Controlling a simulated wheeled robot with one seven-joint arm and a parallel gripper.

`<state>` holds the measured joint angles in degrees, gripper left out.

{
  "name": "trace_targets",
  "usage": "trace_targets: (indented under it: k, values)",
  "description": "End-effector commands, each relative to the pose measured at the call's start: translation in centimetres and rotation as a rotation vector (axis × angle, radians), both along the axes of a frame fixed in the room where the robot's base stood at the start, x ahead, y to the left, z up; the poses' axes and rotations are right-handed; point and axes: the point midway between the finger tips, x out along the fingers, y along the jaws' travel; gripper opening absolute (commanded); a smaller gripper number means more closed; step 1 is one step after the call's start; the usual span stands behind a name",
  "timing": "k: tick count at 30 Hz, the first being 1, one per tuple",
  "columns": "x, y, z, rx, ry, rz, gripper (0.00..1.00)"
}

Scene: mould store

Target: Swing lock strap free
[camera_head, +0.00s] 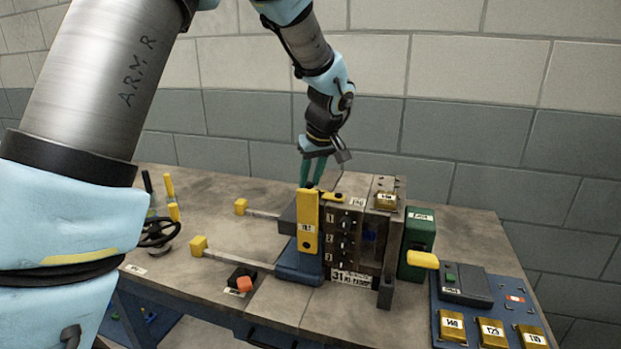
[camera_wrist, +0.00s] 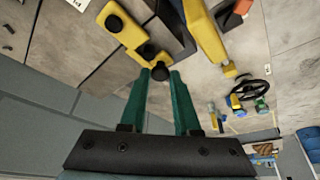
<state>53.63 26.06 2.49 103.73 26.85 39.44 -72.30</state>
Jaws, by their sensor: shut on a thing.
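A short yellow strap (camera_head: 333,197) with black round parts lies across the top of the mould block (camera_head: 350,238). In the wrist view the strap (camera_wrist: 128,34) runs from upper left towards my fingertips. My gripper (camera_head: 314,182) reaches down from above to the strap's left end. In the wrist view its green fingers (camera_wrist: 160,76) are shut on a small black knob (camera_wrist: 160,71) at the strap's near end. The fingers partly hide that end in the head view.
Two rods with yellow ends (camera_head: 198,246) stick out left of the mould. A green block (camera_head: 417,243) stands to its right, near a blue tray (camera_head: 480,318) with labelled yellow blocks. A black handwheel (camera_head: 158,232) is at the left. The wall stands close behind.

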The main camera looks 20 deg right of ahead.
Motion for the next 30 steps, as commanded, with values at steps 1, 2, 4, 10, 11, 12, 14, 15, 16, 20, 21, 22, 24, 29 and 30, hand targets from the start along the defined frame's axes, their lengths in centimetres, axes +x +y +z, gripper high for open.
trace_targets:
  k: [1,2,4,10,11,12,14,15,16,20,21,22,24,29,30]
  values:
    - [0.1,0.0,0.0,0.000,-0.001,-0.009,0.00]
    - [0.1,0.0,0.0,0.000,-0.001,-0.016,0.00]
    - [0.3,-0.1,0.0,0.000,-0.001,-0.039,0.00]
    - [0.9,-0.6,0.0,-0.001,-0.001,-0.155,0.00]
    - [1.1,-0.8,0.0,-0.002,-0.001,-0.179,0.00]
    - [1.2,-1.0,0.0,-0.001,-0.001,-0.214,0.00]
    - [1.5,-1.2,0.1,-0.001,-0.001,-0.266,0.00]
    - [1.6,-1.4,0.1,-0.002,-0.001,-0.304,0.00]
    - [1.7,-1.6,0.1,-0.001,-0.001,-0.332,0.00]
    - [2.2,-2.3,0.2,-0.002,0.000,-0.454,0.00]
    - [2.3,-2.6,0.2,-0.002,0.000,-0.493,0.00]
    - [2.4,-2.8,0.3,-0.002,-0.001,-0.521,0.00]
    - [2.5,-3.2,0.3,-0.003,0.001,-0.588,0.00]
    - [2.8,-4.2,0.3,-0.003,0.001,-0.739,0.00]
    - [2.8,-4.4,0.3,-0.003,0.001,-0.777,0.00]
